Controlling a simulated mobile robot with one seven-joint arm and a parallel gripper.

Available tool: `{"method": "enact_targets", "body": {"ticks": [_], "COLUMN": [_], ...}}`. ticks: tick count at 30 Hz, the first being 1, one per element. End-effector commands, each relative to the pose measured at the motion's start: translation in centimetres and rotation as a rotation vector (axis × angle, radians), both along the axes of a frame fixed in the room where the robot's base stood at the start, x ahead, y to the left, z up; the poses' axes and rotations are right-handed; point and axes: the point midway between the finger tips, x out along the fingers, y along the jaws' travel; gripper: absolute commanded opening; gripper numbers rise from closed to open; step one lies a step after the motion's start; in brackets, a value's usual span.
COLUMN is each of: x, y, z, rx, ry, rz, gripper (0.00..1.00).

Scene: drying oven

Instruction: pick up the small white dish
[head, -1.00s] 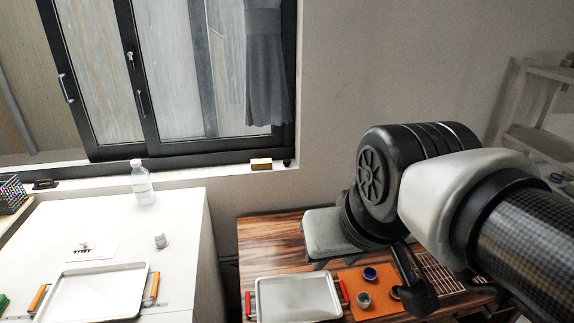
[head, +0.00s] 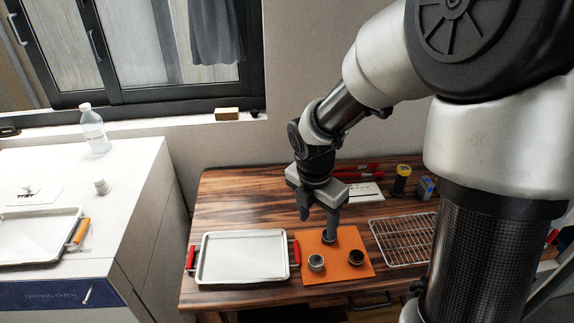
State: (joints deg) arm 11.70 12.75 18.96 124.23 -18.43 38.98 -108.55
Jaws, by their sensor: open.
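An orange mat (head: 337,271) on the wooden table holds three small round dishes. The front left one (head: 316,263) is pale grey outside with a darker inside, the nearest to white of the three. A dark bluish dish (head: 328,238) is at the back and a dark brownish one (head: 356,257) is at the right. My gripper (head: 318,224) is open and points down over the back of the mat. One finger overlaps the back dish in the picture; I cannot tell whether it touches. No dish is visibly held.
A metal tray (head: 243,257) with red handles is left of the mat, and a wire rack (head: 403,240) is right. A white oven top (head: 60,165) with a bottle (head: 94,130) is at left.

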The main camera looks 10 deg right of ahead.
Motion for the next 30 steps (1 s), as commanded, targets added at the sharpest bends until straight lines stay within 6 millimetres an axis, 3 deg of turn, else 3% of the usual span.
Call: {"method": "enact_targets", "body": {"ticks": [5,18,30], "x": [0.5,1.4,1.9], "y": [0.3,-0.6,-0.8], "z": [-2.9,-11.9,-14.8], "rx": [-0.001,-0.002,-0.002], "ry": [0.028,0.029,0.027], "rz": [0.107,0.106,0.103], "gripper": [0.55,0.55,0.55]}}
